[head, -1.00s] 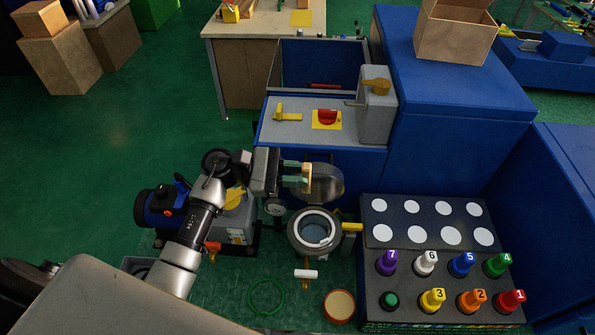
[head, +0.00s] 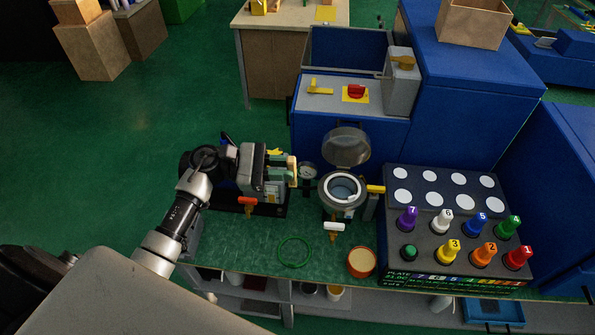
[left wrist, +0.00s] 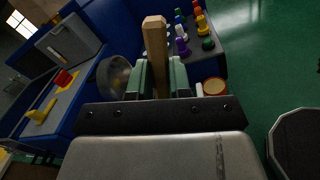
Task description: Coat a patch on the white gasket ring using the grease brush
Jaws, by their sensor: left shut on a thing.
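My left gripper (head: 287,171) has green fingertips and is shut on a wooden stick-like handle, taken to be the grease brush. The handle (left wrist: 155,50) stands out between the fingers in the left wrist view; the bristles are hidden. The white gasket ring (head: 343,188) lies around the mouth of the round grey pot (head: 331,208), whose glassy lid (head: 346,147) stands open behind it. My left gripper is to the left of the pot, with a small gauge (head: 308,172) between them, apart from the ring. My right gripper is out of view.
A black rack (head: 432,243) with several coloured numbered plugs stands right of the pot. A green ring (head: 294,252) and an orange-rimmed round tin (head: 361,262) lie in front. A blue machine (head: 345,132) stands behind. The bench's front left is clear.

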